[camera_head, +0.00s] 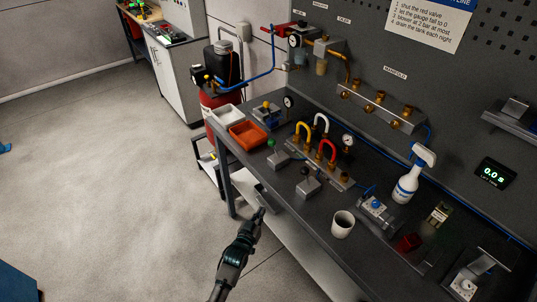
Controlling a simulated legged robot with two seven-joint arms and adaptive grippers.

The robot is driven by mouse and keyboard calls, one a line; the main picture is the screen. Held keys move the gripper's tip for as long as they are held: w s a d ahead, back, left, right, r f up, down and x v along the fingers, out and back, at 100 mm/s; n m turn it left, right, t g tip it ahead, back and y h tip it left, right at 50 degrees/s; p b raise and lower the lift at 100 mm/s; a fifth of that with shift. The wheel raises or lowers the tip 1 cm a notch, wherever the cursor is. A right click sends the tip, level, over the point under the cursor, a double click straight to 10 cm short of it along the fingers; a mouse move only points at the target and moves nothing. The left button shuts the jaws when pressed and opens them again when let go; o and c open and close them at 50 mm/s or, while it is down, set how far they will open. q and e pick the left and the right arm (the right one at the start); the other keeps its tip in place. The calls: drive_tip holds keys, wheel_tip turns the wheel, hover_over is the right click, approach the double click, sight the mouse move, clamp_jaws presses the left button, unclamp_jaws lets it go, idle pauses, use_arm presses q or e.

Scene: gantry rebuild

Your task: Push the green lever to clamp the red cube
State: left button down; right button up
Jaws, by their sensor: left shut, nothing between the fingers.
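The green lever is a small green knob (271,143) on a grey base (278,158) on the bench, left of the coloured hoses. A dark red cube (408,243) sits near the right end of the bench, beside a grey clamp-like device (377,209). My left gripper (260,206) is shut and empty. It appears just off the bench's front edge, below and left of the green lever and well apart from it. My right gripper is not in view.
A black-knobbed lever (307,181), a white cup (342,225) and a spray bottle (411,176) stand on the bench. Orange (248,133) and white (227,116) trays sit at its left end. Open floor lies to the left.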

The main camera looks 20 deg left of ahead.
use_arm(q)
wheel_tip(320, 180, up, 17)
drive_tip(key=a+n+t, duration=0.1)
drive_tip(key=a+t, duration=0.1)
drive_tip(key=t, duration=0.2)
drive_tip(key=w+r+b, duration=0.1)
drive_tip(key=w+r, duration=0.1)
drive_tip(key=w, duration=1.2)
drive_tip(key=shift+a+r+y, duration=0.15)
drive_tip(key=shift+a+y, duration=0.05)
drive_tip(key=shift+y, duration=0.2)
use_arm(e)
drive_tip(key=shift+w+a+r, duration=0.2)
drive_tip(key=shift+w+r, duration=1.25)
